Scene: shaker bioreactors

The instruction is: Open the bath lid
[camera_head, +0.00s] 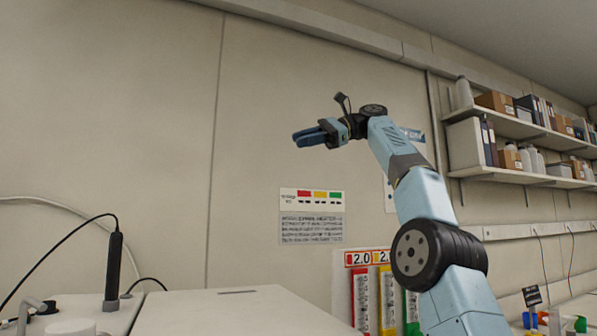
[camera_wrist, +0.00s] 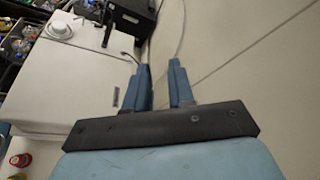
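A white, flat-topped box (camera_head: 225,310) at the bottom of the head view has a thin grey slot or handle strip on top; it looks like the bath with its lid down. What appears to be the same white top (camera_wrist: 70,85) fills the left of the wrist view, with the grey strip (camera_wrist: 116,97) left of my fingers. My gripper (camera_head: 303,137) is raised in front of the wall, well above the box. In the wrist view my gripper (camera_wrist: 161,68) has its two blue fingers apart, with nothing between them. The front of the box is hidden.
A black upright probe (camera_head: 113,268) with a cable stands left of the box. It also shows in the wrist view, near a round white knob (camera_wrist: 60,28) and a black box (camera_wrist: 130,14). Colored 2.0 holders (camera_head: 380,295) hang at right. Shelves (camera_head: 520,128) hold boxes and bottles.

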